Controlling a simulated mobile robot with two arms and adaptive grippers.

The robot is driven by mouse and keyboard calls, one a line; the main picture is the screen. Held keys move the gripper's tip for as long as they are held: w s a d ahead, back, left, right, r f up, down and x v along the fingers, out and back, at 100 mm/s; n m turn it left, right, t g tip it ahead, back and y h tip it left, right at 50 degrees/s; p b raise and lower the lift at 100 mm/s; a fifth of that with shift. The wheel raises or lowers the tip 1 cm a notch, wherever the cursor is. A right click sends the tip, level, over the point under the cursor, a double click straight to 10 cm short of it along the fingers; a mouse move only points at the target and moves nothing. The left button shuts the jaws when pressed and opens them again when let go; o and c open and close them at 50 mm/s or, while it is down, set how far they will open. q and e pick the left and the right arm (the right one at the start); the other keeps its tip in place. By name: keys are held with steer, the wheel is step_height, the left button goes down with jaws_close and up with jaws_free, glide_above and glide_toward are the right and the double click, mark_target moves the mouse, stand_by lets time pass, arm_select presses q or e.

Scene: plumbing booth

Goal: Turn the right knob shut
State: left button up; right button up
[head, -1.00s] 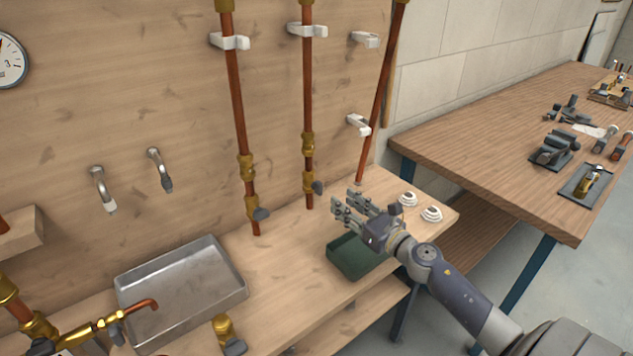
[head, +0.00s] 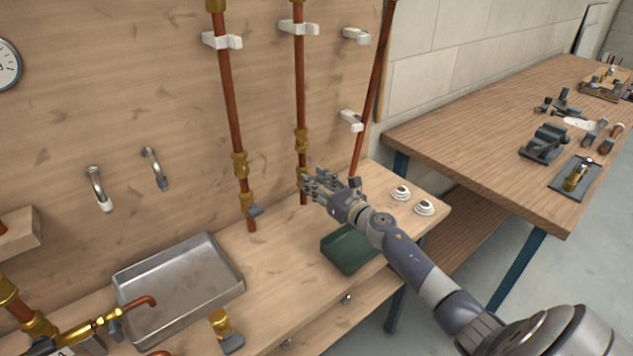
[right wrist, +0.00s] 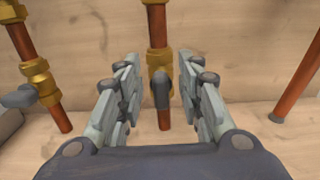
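Two copper pipes with brass valves stand against the wooden back board. The right knob, a dark grey handle (right wrist: 161,88), shows in the right wrist view on the right pipe's brass valve (right wrist: 158,62). It lies between the two fingers of my right gripper (right wrist: 161,95), which are open with a gap on each side. In the head view my right gripper (head: 312,187) is at the lower valve of the right pipe and hides the knob. The left knob (head: 255,210) sits on the left pipe; it also shows in the right wrist view (right wrist: 19,97). My left gripper is not in view.
A metal tray (head: 120,286) lies on the bench to the left. A green bin (head: 350,262) stands below my right forearm. White tape rolls (head: 424,209) lie to the right. A slanted copper pipe (head: 366,105) rises right of the gripper.

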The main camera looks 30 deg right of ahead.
jaws_close()
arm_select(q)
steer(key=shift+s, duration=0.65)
